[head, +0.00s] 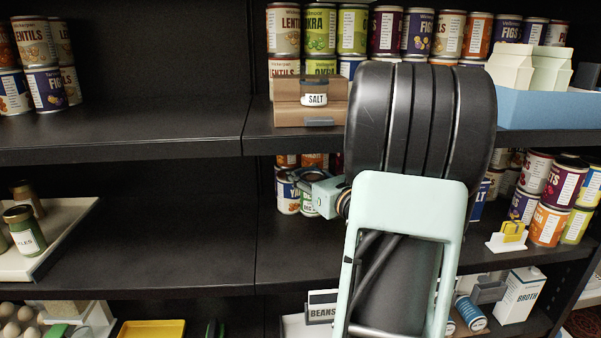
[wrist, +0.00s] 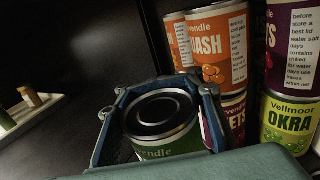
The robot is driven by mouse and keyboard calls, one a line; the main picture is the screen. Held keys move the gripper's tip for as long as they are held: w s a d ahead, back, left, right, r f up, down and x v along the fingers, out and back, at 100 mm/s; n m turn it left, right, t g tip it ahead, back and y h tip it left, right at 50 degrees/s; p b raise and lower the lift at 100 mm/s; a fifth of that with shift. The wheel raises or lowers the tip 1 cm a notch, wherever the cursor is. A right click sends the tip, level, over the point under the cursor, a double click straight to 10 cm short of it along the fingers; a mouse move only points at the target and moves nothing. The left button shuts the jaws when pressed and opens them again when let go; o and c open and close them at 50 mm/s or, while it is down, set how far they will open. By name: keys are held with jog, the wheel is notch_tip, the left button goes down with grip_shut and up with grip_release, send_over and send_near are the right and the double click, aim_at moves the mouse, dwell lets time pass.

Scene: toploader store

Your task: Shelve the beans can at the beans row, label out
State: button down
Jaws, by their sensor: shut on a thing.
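In the wrist view my gripper (wrist: 166,102) is shut around a green-labelled can (wrist: 168,148) with a dark lid. Its brand name shows only in part, and its product name is hidden, so I cannot read beans on it. In the head view my gripper (head: 318,188) is at the middle shelf, partly behind my arm, in front of stacked cans. A BEANS sign (head: 322,311) stands on the lower shelf, below and left of my arm. What lies behind that sign is mostly hidden by my arm.
Stacked squash cans (wrist: 210,48) and okra cans (wrist: 288,125) stand close beyond and right of my gripper. A tray (head: 62,238) with jars sits at the left, and a broth carton (head: 520,296) at lower right.

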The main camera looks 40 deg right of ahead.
jog(key=shift+f+b, duration=2.95)
jog(key=shift+f, duration=0.5)
jog(key=shift+f+b, duration=0.3)
jog(key=c, duration=0.7)
grip_release()
jog(key=shift+r, duration=0.1)
notch_tip(320, 180, up, 10)
jog(key=p, duration=0.6)
jog(key=shift+p, duration=0.35)
jog(key=s, duration=0.8)
jog(key=s+a, duration=0.1)
jog(key=s, duration=0.3)
